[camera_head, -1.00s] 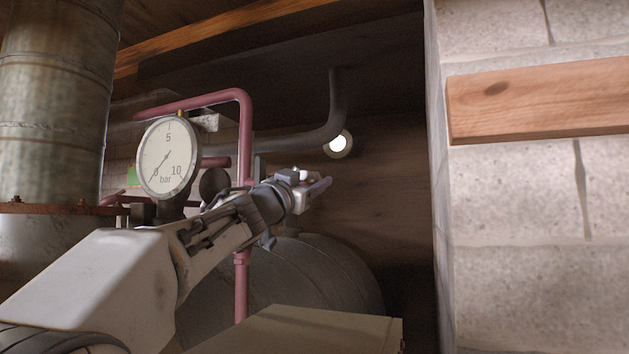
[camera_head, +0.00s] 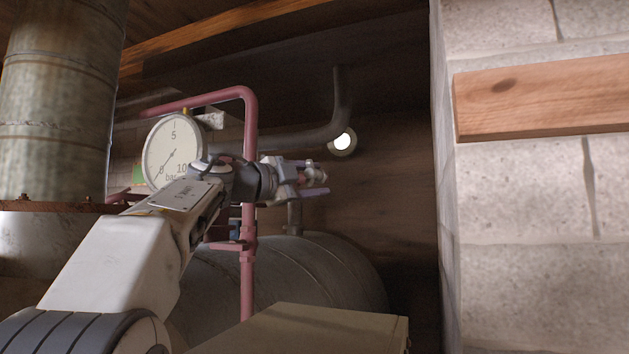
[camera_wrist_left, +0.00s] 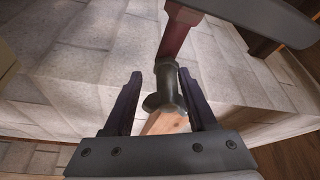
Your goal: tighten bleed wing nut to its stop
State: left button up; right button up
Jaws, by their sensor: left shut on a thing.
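My left gripper (camera_head: 316,179) reaches in from the left, past the gauge and the red pipe, in the middle of the head view. In the left wrist view its two dark fingers (camera_wrist_left: 161,74) stand on either side of a dark grey-green, T-shaped piece, which I take to be the bleed wing nut (camera_wrist_left: 166,96). It sits at the end of a red pipe (camera_wrist_left: 178,38). The gripper is shut on it, though finger contact is hard to make out. In the head view the nut is too small and too covered to tell its angle. My right gripper is not in view.
A round pressure gauge (camera_head: 172,146) stands left of the gripper, partly covered by my arm. A red pipe (camera_head: 249,120) runs down behind the arm. A grey tank (camera_head: 318,268) and a pale box (camera_head: 305,328) lie below. A block wall (camera_head: 530,200) closes the right side.

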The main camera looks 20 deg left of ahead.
pick_arm(q)
jog(key=shift+s+a+r+m, duration=0.1)
jog(key=shift+s+r+m, duration=0.15)
jog(key=shift+r+m, duration=0.75)
jog(key=shift+f+m+g, duration=0.25)
jog(key=shift+m+g, duration=0.05)
jog(key=o, duration=1.6)
jog(key=shift+c, duration=0.2)
jog(key=shift+s, duration=0.2)
jog(key=shift+w+f, duration=0.2)
jog(key=shift+f, duration=0.1)
jog(key=b+v, duration=0.4)
jog(key=v, duration=0.6)
jog(key=shift+s+r, duration=0.2)
jog(key=shift+s, duration=0.15)
